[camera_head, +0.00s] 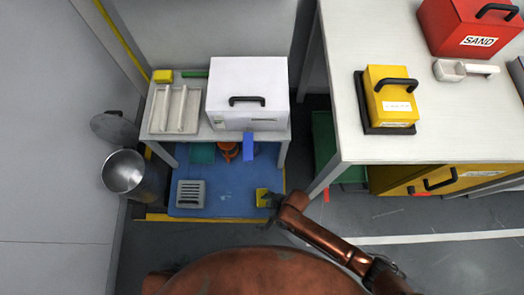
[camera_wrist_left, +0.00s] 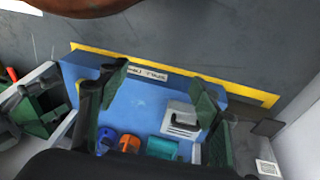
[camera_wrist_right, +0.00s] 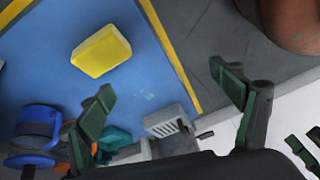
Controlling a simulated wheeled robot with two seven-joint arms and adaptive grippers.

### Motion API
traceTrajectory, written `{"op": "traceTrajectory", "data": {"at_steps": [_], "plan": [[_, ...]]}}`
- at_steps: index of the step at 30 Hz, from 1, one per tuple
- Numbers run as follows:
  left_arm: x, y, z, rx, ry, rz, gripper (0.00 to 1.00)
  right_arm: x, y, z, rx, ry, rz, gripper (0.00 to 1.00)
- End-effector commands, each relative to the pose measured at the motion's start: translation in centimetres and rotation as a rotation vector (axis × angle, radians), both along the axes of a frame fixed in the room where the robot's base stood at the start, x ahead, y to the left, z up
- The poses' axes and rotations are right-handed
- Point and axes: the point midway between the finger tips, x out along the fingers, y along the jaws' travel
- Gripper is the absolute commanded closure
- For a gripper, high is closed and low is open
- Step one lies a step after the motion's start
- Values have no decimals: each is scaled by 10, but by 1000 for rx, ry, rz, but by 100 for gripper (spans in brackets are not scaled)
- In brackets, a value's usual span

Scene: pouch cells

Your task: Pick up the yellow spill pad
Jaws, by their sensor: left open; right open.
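The yellow spill pad (camera_head: 262,197) is a small block lying on the blue tray floor (camera_head: 228,190), near its front right corner. In the right wrist view the pad (camera_wrist_right: 101,50) lies at the upper left, apart from the fingers. My right gripper (camera_head: 272,204) is just beside and above the pad in the head view. Its two green-tipped fingers (camera_wrist_right: 160,95) are spread and empty. My left gripper (camera_wrist_left: 157,92) is open and empty, facing the blue tray and its label from above; I cannot make it out in the head view.
A metal bin (camera_head: 125,172) stands left.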

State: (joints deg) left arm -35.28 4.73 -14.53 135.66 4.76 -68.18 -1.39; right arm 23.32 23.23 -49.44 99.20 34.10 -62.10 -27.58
Motion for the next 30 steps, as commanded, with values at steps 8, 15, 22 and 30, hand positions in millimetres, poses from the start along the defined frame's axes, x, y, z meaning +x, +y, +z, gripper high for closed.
{"op": "traceTrajectory", "data": {"at_steps": [8,15,22,30], "plan": [[9,-25,-7,-56,-62,2,42,66,-16,-27,-71,-99,212,15],[21,-38,-23,-90,-123,10,42,76,-16,-48,-82,-109,239,15],[32,-46,-32,-115,-180,21,42,77,-12,-58,-83,-112,237,15],[44,-52,-63,-134,-283,38,42,79,-8,-83,-81,-107,236,15]]}}
